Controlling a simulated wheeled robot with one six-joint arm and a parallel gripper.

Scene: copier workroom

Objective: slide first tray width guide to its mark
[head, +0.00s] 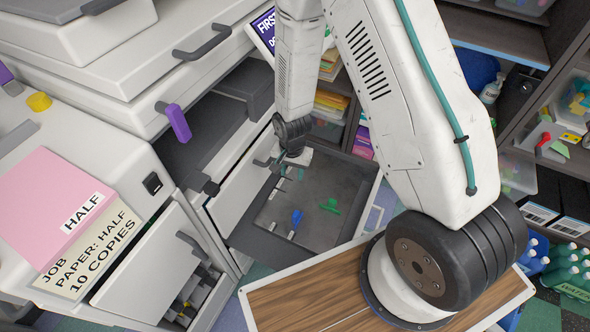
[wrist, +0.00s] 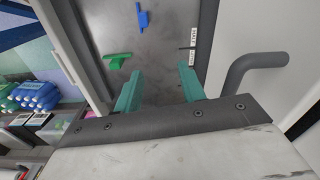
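The first paper tray (head: 325,237) is pulled out of the copier and shows a grey floor. A blue guide (head: 296,220) and a green guide (head: 331,206) stand on it, apart from each other. The wrist view also shows the blue guide (wrist: 142,17) and the green guide (wrist: 117,60). Small white labels (wrist: 193,38) lie on the tray floor along one side. My gripper (wrist: 158,80) has its two teal fingers apart with nothing between them. In the head view my gripper (head: 290,172) is over the tray's far left part, apart from both guides.
The copier (head: 205,60) stands at the left, with a grey tray handle (wrist: 255,68) close beside my gripper. A lower drawer (head: 150,265) is partly open. A pink paper stack and job card (head: 85,262) lie on the left top. Shelves with bins and bottles (head: 565,265) stand at the right.

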